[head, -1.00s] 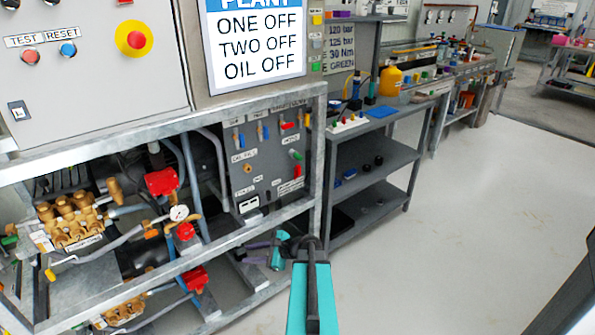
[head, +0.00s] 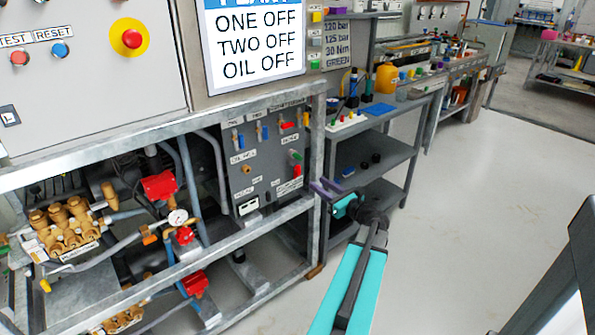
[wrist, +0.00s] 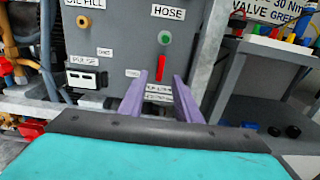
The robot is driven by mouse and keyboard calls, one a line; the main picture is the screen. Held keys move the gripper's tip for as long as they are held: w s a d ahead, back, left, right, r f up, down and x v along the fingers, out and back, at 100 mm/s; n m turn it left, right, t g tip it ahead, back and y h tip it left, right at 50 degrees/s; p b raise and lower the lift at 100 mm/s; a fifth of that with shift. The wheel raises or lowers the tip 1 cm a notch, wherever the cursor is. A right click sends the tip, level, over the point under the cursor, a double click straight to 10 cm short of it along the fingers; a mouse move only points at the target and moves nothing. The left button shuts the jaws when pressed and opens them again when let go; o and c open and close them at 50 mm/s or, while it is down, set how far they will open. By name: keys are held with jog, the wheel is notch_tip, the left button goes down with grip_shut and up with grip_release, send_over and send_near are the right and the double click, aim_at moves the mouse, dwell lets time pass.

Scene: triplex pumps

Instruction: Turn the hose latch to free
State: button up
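The HOSE label (wrist: 168,12) is on the grey control panel (wrist: 115,35). Below it is a round green piece (wrist: 165,38) with a red lever (wrist: 161,66) hanging down from it, which looks like the hose latch. In the head view the green piece (head: 295,155) and red lever (head: 297,170) are at the panel's right side. My gripper (wrist: 160,76) has two purple fingers spread apart with nothing between them. In the wrist view the red lever lies just above and between the fingertips; the gap in depth is hard to tell. In the head view my gripper (head: 318,184) is right of and below the lever.
A galvanized frame post (head: 317,160) stands right of the panel, close to my gripper. A frame rail (head: 270,220) runs below. Grey shelves (head: 375,155) stand behind to the right. Open floor (head: 480,190) lies at right.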

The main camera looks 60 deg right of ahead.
aim_at(299, 170)
jog(key=shift+d, duration=0.1)
jog(key=x, duration=1.3)
jog(key=shift+w+d+f, duration=0.1)
jog(key=shift+w, duration=0.15)
